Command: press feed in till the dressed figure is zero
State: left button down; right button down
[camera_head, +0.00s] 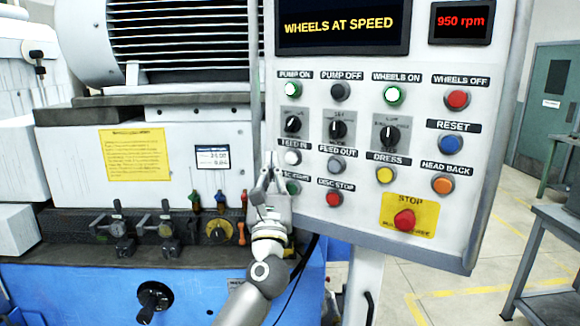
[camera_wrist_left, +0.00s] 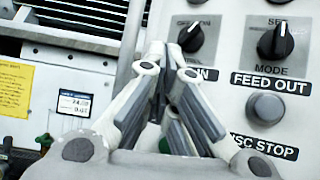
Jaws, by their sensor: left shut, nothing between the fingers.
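The white feed in button (camera_head: 292,157) is on the grey control panel (camera_head: 345,225), under its black label. My left gripper (camera_head: 271,160) is shut and empty, pointing up at the panel's left edge, just left of the button. I cannot tell whether it touches the panel. In the left wrist view the gripper (camera_wrist_left: 167,58) covers the feed in button, and only the end of its label (camera_wrist_left: 208,74) shows. A small display (camera_head: 213,156) on the machine has two lines of figures; it also shows in the left wrist view (camera_wrist_left: 74,103), too small to read surely.
The grey feed out button (camera_head: 337,165) is right of feed in. The green disc start button (camera_head: 292,188) and red disc stop button (camera_head: 334,198) sit below. The panel screen (camera_head: 340,25) reads WHEELS AT SPEED, and the speed readout (camera_head: 461,22) reads 950 rpm. The red stop button (camera_head: 404,220) is lower right.

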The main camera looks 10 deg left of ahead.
aim_at(286, 160)
pick_arm(q)
jog(key=shift+w+d+b, duration=0.3)
jog(key=shift+w+b, duration=0.1)
jog(key=shift+w, duration=0.55)
jog(key=shift+w+d+b, duration=0.3)
jog(key=shift+w+b, duration=0.1)
jog(key=shift+w, duration=0.5)
jog(key=shift+w+d, duration=0.15)
jog(key=shift+w, duration=0.25)
jog(key=shift+w+d+r+b, duration=0.1)
jog(key=shift+w+b, duration=0.35)
jog(key=shift+b, duration=0.3)
dwell(0.5)
jog(key=shift+s, duration=0.1)
dwell(0.3)
jog(key=shift+s+a+p, duration=0.25)
jog(key=shift+s+p, duration=0.45)
jog(key=shift+s, duration=0.05)
